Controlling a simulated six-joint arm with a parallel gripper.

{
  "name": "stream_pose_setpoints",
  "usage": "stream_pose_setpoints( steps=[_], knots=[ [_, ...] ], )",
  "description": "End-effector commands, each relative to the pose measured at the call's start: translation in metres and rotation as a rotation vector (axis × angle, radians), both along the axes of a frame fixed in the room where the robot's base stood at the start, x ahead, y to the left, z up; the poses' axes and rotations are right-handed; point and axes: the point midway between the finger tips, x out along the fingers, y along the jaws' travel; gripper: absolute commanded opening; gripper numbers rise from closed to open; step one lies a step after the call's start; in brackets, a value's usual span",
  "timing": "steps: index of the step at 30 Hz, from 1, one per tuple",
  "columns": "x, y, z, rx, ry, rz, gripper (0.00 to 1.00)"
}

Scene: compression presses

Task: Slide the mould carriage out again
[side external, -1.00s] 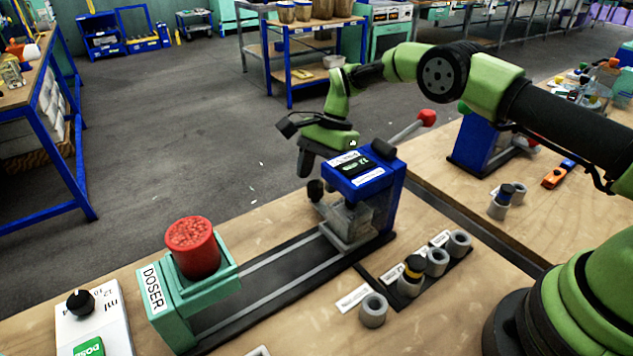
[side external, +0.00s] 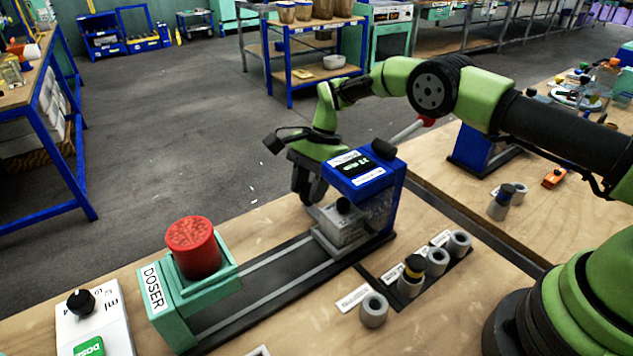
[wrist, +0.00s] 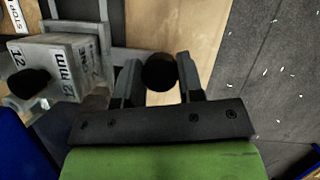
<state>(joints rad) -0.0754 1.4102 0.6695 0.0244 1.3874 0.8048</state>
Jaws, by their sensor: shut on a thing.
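The mould carriage (side external: 322,243) is on its rails at the mouth of the blue press (side external: 368,176). It carries a grey metal mould (side external: 341,227) with a black knob on top; part of the mould is still under the press head. In the wrist view the mould (wrist: 62,72) reads "12 mm". My gripper (side external: 309,194) is down at the floor-side edge of the carriage. In the wrist view its fingers are shut on the carriage's round black handle knob (wrist: 159,73); the gripper hides this knob in the side view.
The rails (side external: 270,285) run clear from the press to the green doser (side external: 168,297), which has a red hopper. Several grey cylinders (side external: 437,262) stand in a rack beside the rails. A lever with a red end (side external: 428,121) sticks up behind the press.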

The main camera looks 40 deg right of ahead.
Motion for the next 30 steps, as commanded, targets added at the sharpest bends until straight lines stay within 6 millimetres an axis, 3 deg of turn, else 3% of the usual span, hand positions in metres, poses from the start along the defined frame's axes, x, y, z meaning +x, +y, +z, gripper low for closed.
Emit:
stream_pose_setpoints(
  steps=[4, 9, 19, 20, 23, 30],
  knots=[
    [0.000, 0.038, -0.001, 0.002, -0.004, 0.007, 0.00],
    [0.000, 0.059, 0.000, 0.002, -0.004, 0.003, 0.00],
    [0.000, 0.062, 0.000, 0.001, 0.000, -0.001, 0.00],
    [0.000, 0.062, 0.000, 0.001, 0.000, -0.001, 0.37],
    [0.000, 0.062, 0.001, 0.001, -0.002, -0.001, 0.60],
    [0.000, 0.062, 0.000, 0.001, -0.002, -0.001, 0.61]
  ],
)
